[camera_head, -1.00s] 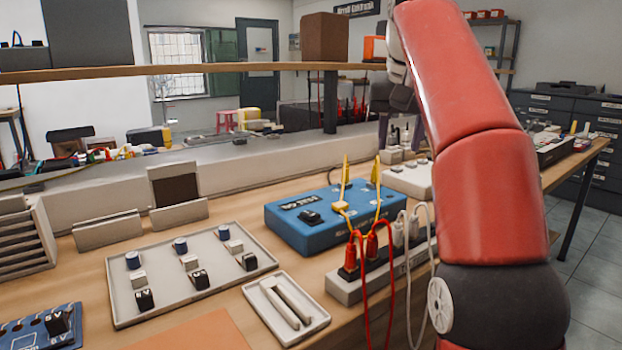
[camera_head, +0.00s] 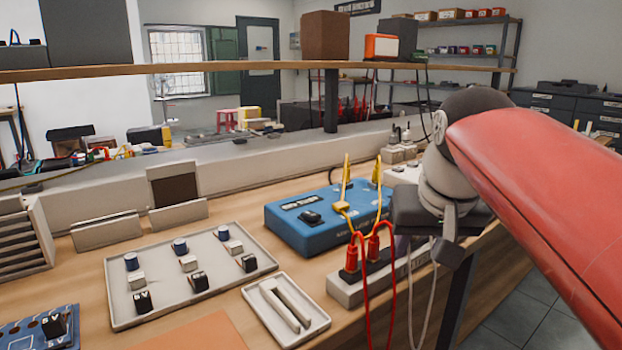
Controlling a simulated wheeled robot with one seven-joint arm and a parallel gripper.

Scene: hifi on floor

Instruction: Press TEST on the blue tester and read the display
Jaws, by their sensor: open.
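The blue tester (camera_head: 292,232) lies on the bench at the picture's centre. A dark display (camera_head: 300,201) with pale lettering, too small to read surely, is on its top. A raised black part (camera_head: 311,217) sits in front of the display; I cannot tell whether it is the TEST button. Yellow leads (camera_head: 346,190) stand up from the tester's right part. My gripper (camera_head: 440,250) is open and hangs to the right of the tester, apart from it, near the power strip. Its fingers show only partly.
A tray (camera_head: 118,296) of small blocks and capped parts is to the left. A small tray (camera_head: 312,325) with tweezers lies in front. A shelf (camera_head: 230,68) crosses above the bench.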

